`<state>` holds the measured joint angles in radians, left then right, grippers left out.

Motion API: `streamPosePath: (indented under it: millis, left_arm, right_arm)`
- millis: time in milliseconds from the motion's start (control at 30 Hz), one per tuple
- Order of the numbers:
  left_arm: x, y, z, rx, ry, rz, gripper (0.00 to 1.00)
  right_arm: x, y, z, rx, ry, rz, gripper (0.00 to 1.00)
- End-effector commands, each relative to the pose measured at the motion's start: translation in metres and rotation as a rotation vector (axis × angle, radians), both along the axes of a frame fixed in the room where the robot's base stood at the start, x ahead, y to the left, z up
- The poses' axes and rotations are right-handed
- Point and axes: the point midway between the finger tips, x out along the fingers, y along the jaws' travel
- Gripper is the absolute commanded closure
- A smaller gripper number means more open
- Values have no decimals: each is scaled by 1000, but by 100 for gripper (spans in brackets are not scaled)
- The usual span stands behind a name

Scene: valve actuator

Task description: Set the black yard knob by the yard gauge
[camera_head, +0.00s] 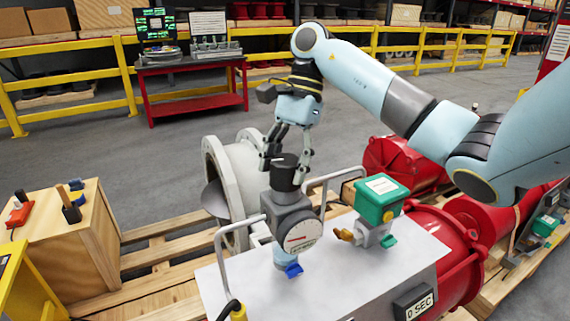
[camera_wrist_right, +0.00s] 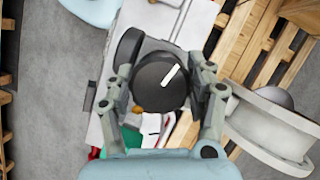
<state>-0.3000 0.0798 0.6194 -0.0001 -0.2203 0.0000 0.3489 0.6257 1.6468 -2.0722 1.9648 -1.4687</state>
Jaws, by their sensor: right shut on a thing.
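The black knob (camera_head: 285,171) sits on top of a grey valve body, and my right gripper (camera_head: 287,163) comes down on it from above. In the right wrist view the knob (camera_wrist_right: 162,82) shows a white pointer line slanting to the upper right. The fingers of my right gripper (camera_wrist_right: 164,95) stand on both sides of the knob, shut on it. The round gauge (camera_head: 301,238) with a white face and a red needle is on the front of the same grey body, below the knob. Its figures are too small to read. My left gripper is out of view.
A green box (camera_head: 382,198) stands on the same white panel (camera_head: 345,265), right of the gauge. Metal handles (camera_head: 222,245) rise at the panel's edge. A display (camera_head: 415,303) reads "0 SEC". A large grey flanged pipe (camera_head: 222,175) stands behind. A wooden crate (camera_head: 55,232) is at left.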

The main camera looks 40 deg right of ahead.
Motion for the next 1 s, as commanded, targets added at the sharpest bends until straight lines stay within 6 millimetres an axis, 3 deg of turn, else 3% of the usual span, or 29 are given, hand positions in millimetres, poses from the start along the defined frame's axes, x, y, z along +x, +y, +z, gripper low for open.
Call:
streamPosePath:
  millis: [367,1000]
  left_arm:
    - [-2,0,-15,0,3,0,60]
    - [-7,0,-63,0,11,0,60]
  right_arm:
    - [0,0,-3,-2,-1,-141,77]
    - [0,-1,-4,-3,-2,-728,77]
